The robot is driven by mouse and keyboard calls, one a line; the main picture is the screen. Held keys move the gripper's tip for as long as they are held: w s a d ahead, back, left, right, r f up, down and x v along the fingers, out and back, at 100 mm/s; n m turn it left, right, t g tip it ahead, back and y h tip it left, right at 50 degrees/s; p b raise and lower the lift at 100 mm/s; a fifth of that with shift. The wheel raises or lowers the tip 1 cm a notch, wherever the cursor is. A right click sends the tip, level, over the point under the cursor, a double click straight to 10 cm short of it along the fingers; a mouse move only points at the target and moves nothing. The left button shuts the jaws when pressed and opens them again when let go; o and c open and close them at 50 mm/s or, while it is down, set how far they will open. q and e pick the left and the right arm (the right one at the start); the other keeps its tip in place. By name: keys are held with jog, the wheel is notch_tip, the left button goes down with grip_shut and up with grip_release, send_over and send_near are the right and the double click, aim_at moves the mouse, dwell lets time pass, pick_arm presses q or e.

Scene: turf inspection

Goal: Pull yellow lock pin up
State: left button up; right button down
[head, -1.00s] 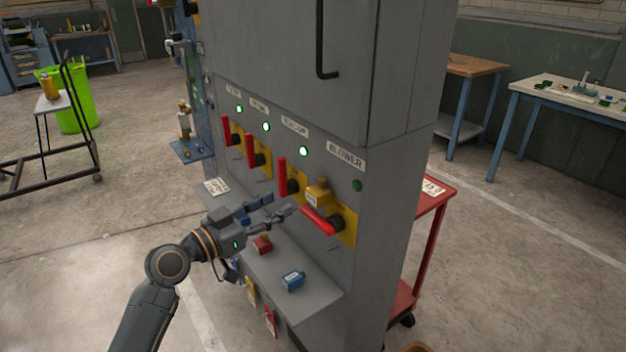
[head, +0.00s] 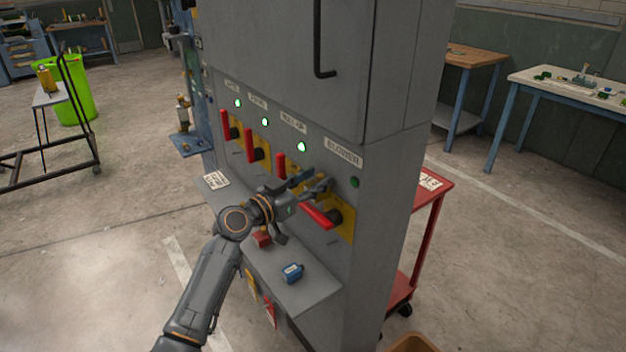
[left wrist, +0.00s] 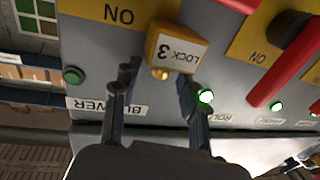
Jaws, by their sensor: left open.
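A yellow lock (left wrist: 175,50) marked "LOCK 3" sits on the blower switch's yellow plate (left wrist: 118,12), with a small rounded yellow end facing my gripper in the left wrist view. My left gripper (left wrist: 157,76) is open, with one finger on each side of the lock's near end; contact cannot be told. In the head view my left gripper (head: 312,186) is at the panel, just above the blower's red handle (head: 318,215), and hides most of the lock. My right gripper is out of view.
The grey cabinet has more red handles (head: 251,146) to the left and lit green lamps (head: 302,147) above them. A blue padlock (head: 292,272) lies on the shelf (head: 308,290) below. A red cart (head: 428,215) stands at the cabinet's right side.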

pick_arm(q)
jog(key=shift+c, duration=0.5)
grip_shut()
jog(key=shift+r, duration=0.95)
jog(key=shift+o, duration=0.5)
grip_release()
